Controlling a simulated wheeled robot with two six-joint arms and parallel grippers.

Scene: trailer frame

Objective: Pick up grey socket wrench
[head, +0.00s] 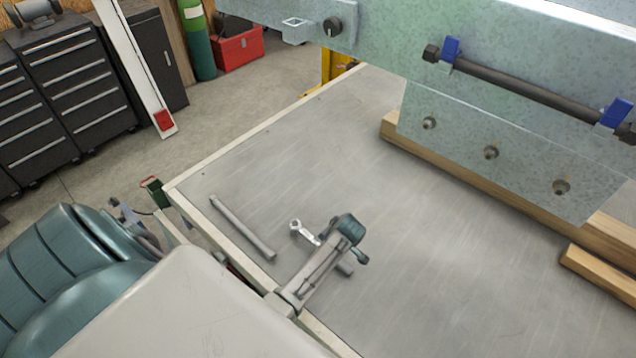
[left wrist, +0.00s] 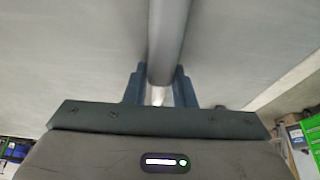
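The grey socket wrench (head: 302,231) shows in the head view with its silver ring-shaped head to the left of my left gripper. A grey handle end comes out below and to the right. My left gripper (head: 350,236) covers its middle. In the left wrist view the thick grey handle (left wrist: 168,40) runs up from between the two fingers (left wrist: 160,88), with a silver part at their base. The fingers are close together on both sides of it and look shut on it. I cannot tell whether it is clear of the table. My right gripper is not in view.
A plain grey rod (head: 243,228) lies on the grey table (head: 330,130), left of the wrench. A steel frame (head: 480,130) with bolts stands at the right above wooden beams (head: 470,175). The table's middle is clear. Black drawer cabinets (head: 65,90) stand beyond it.

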